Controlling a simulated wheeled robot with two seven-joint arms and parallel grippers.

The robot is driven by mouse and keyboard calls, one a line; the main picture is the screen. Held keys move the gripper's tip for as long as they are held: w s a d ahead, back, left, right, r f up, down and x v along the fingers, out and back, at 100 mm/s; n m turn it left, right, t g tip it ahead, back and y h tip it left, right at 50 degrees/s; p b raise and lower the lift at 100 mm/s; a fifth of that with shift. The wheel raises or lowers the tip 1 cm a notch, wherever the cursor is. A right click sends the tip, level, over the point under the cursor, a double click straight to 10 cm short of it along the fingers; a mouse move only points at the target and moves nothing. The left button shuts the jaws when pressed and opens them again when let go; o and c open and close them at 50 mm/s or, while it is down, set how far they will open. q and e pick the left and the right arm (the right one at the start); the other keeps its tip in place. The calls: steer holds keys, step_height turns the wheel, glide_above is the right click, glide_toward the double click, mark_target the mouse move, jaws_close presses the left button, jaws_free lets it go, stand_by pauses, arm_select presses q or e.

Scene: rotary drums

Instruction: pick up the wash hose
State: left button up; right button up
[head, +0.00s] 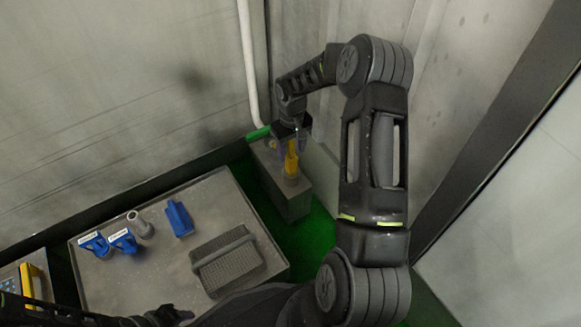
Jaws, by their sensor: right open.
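A yellow upright piece (291,164), which appears to be the wash hose's handle, stands on top of a grey box (291,203) near the wall corner. Its upper end is partly hidden by my right gripper (291,145). The right gripper reaches down over it from above, with its fingers open around or just beside the yellow piece; I cannot tell which. I see no clear grip on it.
A grey table (217,187) at left holds blue-handled tools (122,240), a blue block (179,219), a grey cylindrical piece (143,226) and a ribbed grey brush or tray (226,262). A white pipe (247,60) runs down the wall behind the box. Green floor (318,232) shows around the box.

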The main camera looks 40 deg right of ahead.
mark_target(291, 164)
steer(key=shift+f+b, duration=0.4)
steer(key=shift+f, duration=0.85)
step_height(291, 164, down, 5)
steer(key=b, duration=0.2)
steer(key=shift+f+b, duration=0.15)
steer(key=shift+b, duration=0.25)
steer(key=shift+c, duration=0.5)
jaws_close()
